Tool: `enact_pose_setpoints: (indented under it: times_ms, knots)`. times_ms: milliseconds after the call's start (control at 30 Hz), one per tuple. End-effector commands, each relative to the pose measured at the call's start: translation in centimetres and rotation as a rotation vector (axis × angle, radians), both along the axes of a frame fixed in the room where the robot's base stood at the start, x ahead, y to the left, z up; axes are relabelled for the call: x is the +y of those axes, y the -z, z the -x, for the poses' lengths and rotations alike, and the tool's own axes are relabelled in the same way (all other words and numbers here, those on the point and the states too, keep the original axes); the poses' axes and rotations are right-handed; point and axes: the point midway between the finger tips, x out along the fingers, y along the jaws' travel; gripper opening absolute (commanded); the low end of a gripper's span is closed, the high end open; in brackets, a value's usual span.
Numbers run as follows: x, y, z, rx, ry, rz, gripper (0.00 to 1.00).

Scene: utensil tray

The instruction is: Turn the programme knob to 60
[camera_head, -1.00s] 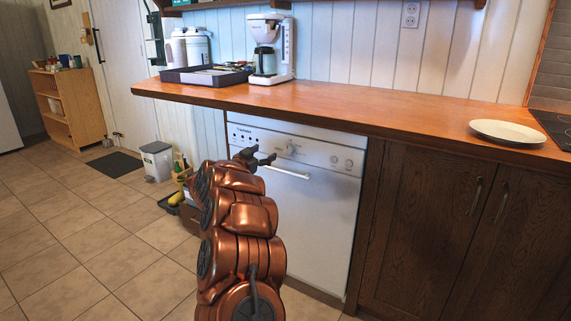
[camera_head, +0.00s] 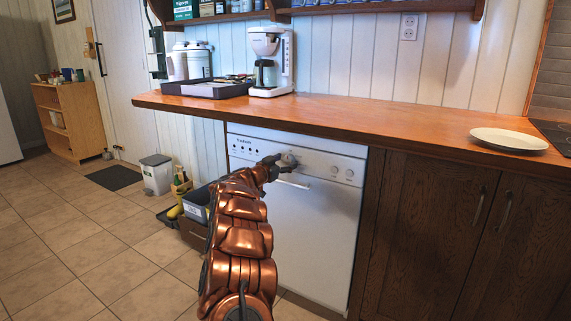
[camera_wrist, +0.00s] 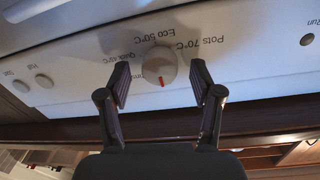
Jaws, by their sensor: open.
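The programme knob (camera_wrist: 160,65) is a round white dial on the dishwasher (camera_head: 318,222) panel. Its red mark points down in the wrist view, where the printed labels appear upside down or tilted. "Eco 50°C" reads above the knob and "Pots 70°C" to its right; a smaller label at the left is hard to read, and other labels are partly hidden by the fingers. My gripper (camera_wrist: 159,78) is open, its dark fingers on either side of the knob with gaps showing. In the head view, my gripper (camera_head: 273,166) is at the knob, partly covering it.
The wooden counter (camera_head: 390,123) overhangs the panel. Two small knobs (camera_head: 342,173) sit to the right, and the door handle (camera_head: 294,184) lies just below. A plate (camera_head: 508,139), a dark tray (camera_head: 205,89) and a coffee maker (camera_head: 271,62) stand on the counter.

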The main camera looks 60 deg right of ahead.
Motion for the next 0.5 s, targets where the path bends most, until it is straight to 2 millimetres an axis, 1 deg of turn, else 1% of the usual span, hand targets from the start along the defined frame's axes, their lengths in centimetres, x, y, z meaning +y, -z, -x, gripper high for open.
enact_pose_setpoints:
  times_ms: [133, 400, 433, 500]
  knots:
    - [-0.43, -0.07, 0.07, -0.002, 0.001, 0.002, 0.65]
    - [-0.47, -0.10, 0.05, -0.002, 0.000, 0.001, 0.65]
    - [-0.46, -0.11, 0.04, -0.002, 0.000, 0.001, 0.63]
    - [-0.46, -0.11, 0.04, -0.002, 0.000, 0.001, 0.56]
